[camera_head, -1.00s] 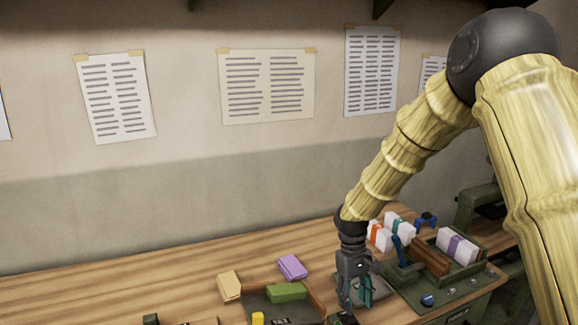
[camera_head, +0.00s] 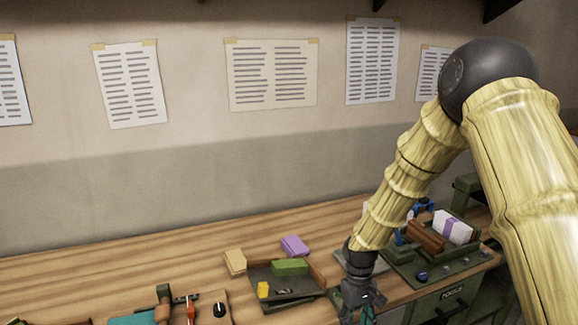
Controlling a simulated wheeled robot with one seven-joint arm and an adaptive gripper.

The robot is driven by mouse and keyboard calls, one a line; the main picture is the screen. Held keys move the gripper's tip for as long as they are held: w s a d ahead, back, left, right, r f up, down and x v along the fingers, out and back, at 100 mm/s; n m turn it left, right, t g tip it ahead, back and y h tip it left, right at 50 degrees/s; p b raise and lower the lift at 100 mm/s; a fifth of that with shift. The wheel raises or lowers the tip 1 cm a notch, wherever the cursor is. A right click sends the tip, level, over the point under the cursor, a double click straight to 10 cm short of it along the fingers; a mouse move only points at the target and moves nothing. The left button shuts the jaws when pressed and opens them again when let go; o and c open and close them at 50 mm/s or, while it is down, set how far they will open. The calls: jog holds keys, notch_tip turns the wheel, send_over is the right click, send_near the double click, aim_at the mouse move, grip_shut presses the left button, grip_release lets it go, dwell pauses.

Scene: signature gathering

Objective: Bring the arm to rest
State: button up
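My arm comes in from the right. A dark round joint (camera_head: 490,78) links its two bamboo-like segments, and the forearm (camera_head: 405,180) slopes down to the left. My gripper (camera_head: 357,308) points down at the bottom edge of the picture, over the front of the workbench (camera_head: 150,265). Its fingertips are cut off by the frame, so whether it is open or shut cannot be made out. No held object shows.
Left of my gripper is a dark tray (camera_head: 310,282) with a green block (camera_head: 290,266). A yellow block (camera_head: 235,262) and a purple block (camera_head: 295,245) lie behind it. A green unit (camera_head: 440,265) with a purple-banded white bundle (camera_head: 453,228) stands right. Tools (camera_head: 190,310) lie front left.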

jog(key=s+f+m+b, duration=0.1)
jog(key=s+f, duration=0.4)
jog(key=f, duration=0.2)
jog(key=s+f+b, duration=0.2)
jog(key=s+f, duration=0.2)
jog(key=f, duration=0.4)
jog(key=s+d+f+m+t+b, duration=0.1)
jog(key=s+d+f+b, duration=0.1)
jog(key=s+f, duration=0.5)
jog(key=s+d+f+m+t+b, duration=0.1)
jog(key=s+f, duration=0.7)
jog(key=s, duration=1.1)
jog(key=shift+d+f+m+t+b, duration=0.25)
jog(key=shift+d+m+b, duration=0.4)
jog(key=shift+b, duration=0.55)
